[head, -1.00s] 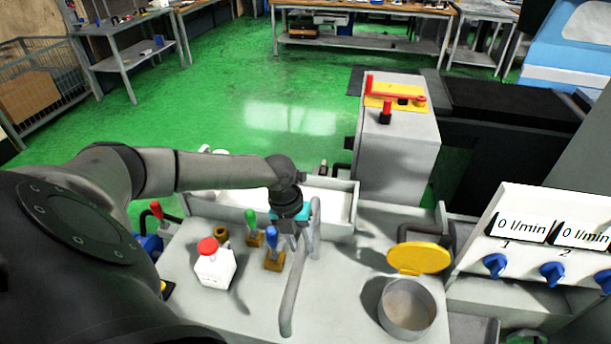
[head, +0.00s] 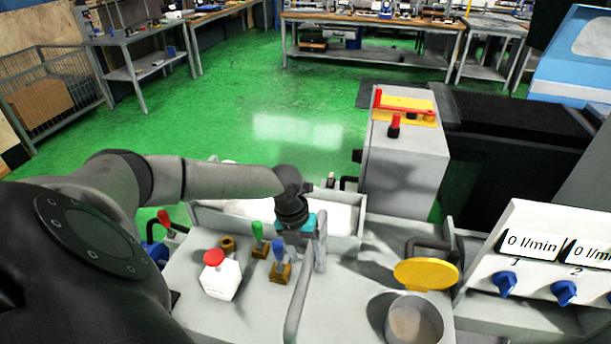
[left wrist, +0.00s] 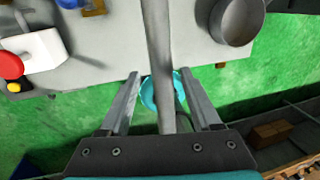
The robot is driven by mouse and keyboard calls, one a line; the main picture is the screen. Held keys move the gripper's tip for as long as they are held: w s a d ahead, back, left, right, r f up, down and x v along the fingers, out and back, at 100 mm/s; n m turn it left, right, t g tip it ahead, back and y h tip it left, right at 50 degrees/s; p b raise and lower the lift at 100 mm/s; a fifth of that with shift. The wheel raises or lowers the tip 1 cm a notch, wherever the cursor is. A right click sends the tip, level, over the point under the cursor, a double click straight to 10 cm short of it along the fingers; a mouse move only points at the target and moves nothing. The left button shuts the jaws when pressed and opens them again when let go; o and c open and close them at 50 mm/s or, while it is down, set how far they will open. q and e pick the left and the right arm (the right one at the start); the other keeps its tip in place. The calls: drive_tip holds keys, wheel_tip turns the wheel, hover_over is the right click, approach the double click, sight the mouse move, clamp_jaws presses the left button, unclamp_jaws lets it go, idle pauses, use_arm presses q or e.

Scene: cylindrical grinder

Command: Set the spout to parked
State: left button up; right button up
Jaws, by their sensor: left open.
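A grey bent pipe (head: 299,300), which looks like the spout, runs from beside my left gripper toward the near edge of the grey machine top. My left gripper (head: 302,250) is at the pipe's far part, fingers pointing down. In the left wrist view the pipe (left wrist: 158,45) passes between the two open fingers (left wrist: 161,76), with a gap on each side. A teal round part (left wrist: 150,93) shows partly behind the pipe there. The fingertips are hard to make out in the head view. My right gripper is in neither view.
A white box with a red button (head: 220,280), a green lever (head: 258,236) and a blue lever (head: 279,255) stand left of the pipe. A round pot (head: 414,322) with a yellow lid (head: 426,273) is to the right. A flow panel (head: 540,250) is at far right.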

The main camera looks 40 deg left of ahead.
use_arm(q)
wheel_tip(320, 180, up, 14)
drive_tip(key=s+a, duration=0.1)
drive_tip(key=a, duration=0.1)
drive_tip(key=shift+s+a+r, duration=0.2)
drive_tip(key=shift+a+r, duration=0.05)
idle(0.4)
